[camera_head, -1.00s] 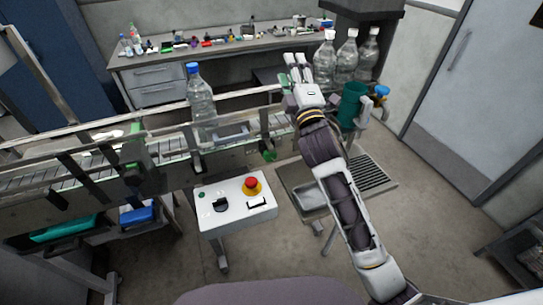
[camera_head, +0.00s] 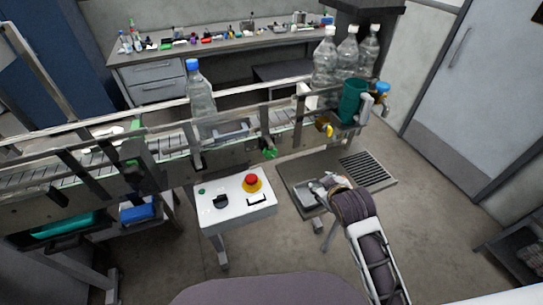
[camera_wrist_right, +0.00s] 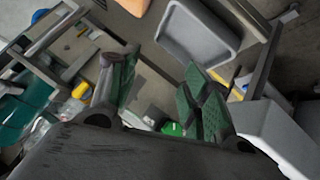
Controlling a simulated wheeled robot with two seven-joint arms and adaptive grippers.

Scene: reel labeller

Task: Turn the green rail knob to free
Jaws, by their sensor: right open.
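The green rail knob (camera_head: 268,153) sits on the front side of the conveyor, below the rail near its right end. In the right wrist view a small green piece (camera_wrist_right: 172,128), apparently this knob, shows low between the fingers; its angle cannot be read. My right gripper (camera_head: 322,183) is open and empty, in front of the conveyor, to the right of and lower in the picture than the knob, apart from it. Its green-padded fingers (camera_wrist_right: 160,92) stand apart in the wrist view. My left gripper is not in view.
A clear bottle with a blue cap (camera_head: 201,100) stands on the conveyor. A white control box (camera_head: 235,205) with a red button stands in front. A grey drain tray (camera_head: 300,170) lies below.

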